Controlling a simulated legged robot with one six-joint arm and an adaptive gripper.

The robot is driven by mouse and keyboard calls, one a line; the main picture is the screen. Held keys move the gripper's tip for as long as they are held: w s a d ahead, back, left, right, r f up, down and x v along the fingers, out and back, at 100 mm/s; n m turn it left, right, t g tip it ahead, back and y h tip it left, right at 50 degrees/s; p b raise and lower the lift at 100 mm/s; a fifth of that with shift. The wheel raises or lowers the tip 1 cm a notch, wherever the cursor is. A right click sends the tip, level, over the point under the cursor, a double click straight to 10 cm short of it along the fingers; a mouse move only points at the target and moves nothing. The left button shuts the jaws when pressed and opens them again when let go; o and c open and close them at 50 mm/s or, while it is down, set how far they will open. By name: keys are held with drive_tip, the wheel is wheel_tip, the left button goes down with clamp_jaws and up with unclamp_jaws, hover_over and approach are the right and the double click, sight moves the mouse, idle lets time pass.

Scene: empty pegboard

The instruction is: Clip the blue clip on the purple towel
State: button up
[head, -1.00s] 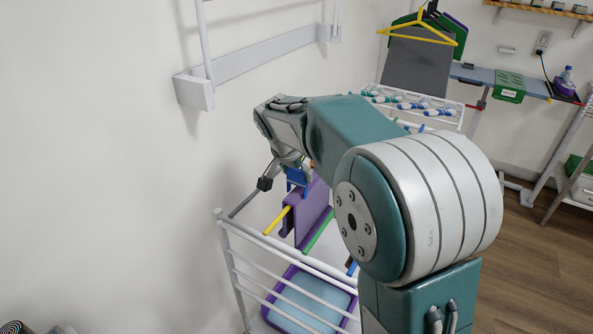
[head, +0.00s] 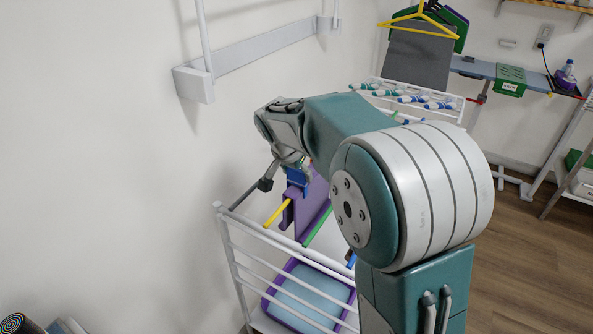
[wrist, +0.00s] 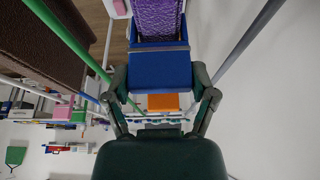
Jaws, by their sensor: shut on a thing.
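The purple towel (head: 312,207) hangs over the coloured rods of a white drying rack. It also shows at the top of the wrist view (wrist: 158,17), running up from the blue clip. The blue clip (head: 297,178) is at the towel's top edge; in the wrist view the clip (wrist: 160,70) lies between my fingers. My gripper (wrist: 160,100) is shut on the clip, one finger on each side. In the head view my gripper (head: 285,172) is above the rack. The clip overlaps the towel's end, but I cannot tell whether its jaws pinch the cloth.
The white rack (head: 280,240) has yellow (head: 277,212) and green (head: 318,228) rods beside the towel. A purple-rimmed tray (head: 268,300) sits on its lower shelf. A white wall is close on the left. A second rack with pegs (head: 410,98) stands behind.

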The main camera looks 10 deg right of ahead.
drive_tip(key=shift+f, duration=0.3)
drive_tip(key=o, duration=1.1)
drive_tip(key=v, duration=1.2)
drive_tip(key=shift+f, duration=0.1)
